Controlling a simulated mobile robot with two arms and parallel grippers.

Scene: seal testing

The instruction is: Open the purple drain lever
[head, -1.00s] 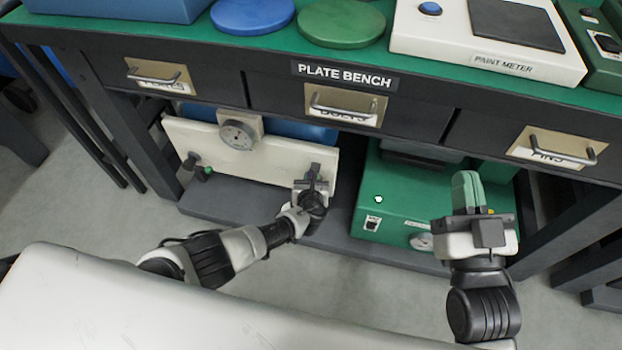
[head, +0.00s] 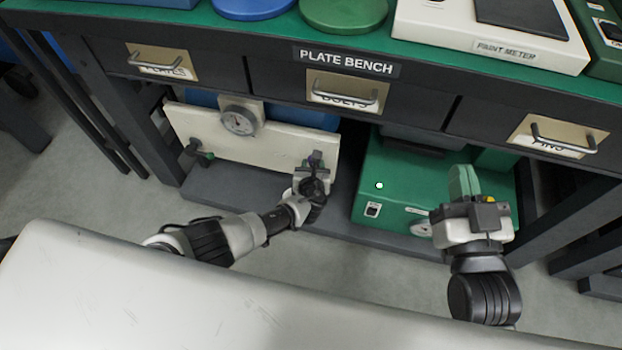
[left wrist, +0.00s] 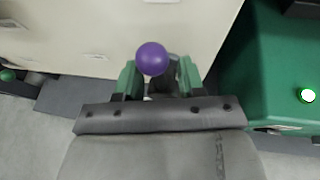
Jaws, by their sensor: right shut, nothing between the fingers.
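The purple drain lever's ball knob (left wrist: 152,59) shows in the left wrist view between and slightly beyond my left gripper's two green fingertips. My left gripper (left wrist: 159,78) is open, with its fingers apart on either side of the lever; whether they touch it I cannot tell. In the head view the left gripper (head: 314,166) is at the right end of the cream panel (head: 250,147), with a small bit of purple (head: 316,156) at its tip. The lever's stem is mostly hidden. My right gripper (head: 464,182) is shut and empty, in front of the green box.
A green box (head: 395,205) with a lit green light (head: 379,185) stands right of the panel on the lower shelf (head: 230,193). A dial gauge (head: 239,121) and a green-tipped lever (head: 200,154) are on the panel. Drawers (head: 352,67) overhang above.

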